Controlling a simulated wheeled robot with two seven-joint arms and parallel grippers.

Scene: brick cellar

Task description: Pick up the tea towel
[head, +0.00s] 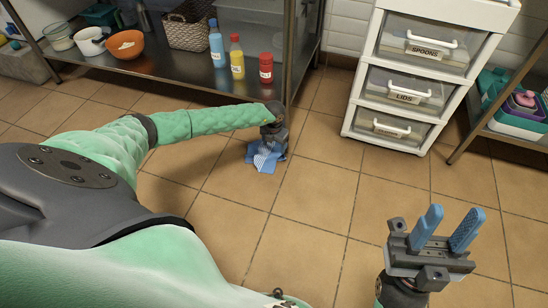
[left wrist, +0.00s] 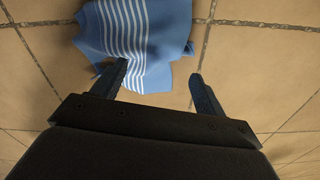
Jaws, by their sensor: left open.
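The tea towel (head: 265,157) is blue with white stripes and lies crumpled on the tiled floor. My left gripper (head: 272,137) is above it and hides part of it in the head view. In the left wrist view the towel (left wrist: 140,40) fills the upper middle, and the open left gripper (left wrist: 158,82) points at its near edge. One finger overlaps the striped part; the other is just beside the cloth's right side. Whether the fingers touch the cloth cannot be told. My right gripper (head: 444,230) is open and empty, at the lower right of the head view.
A metal shelf (head: 170,78) at the back holds bottles, an orange bowl (head: 127,45) and a basket (head: 188,33). A white drawer unit (head: 355,95) stands to the right of the towel. Another shelf (head: 478,126) is at the far right. The floor around the towel is clear.

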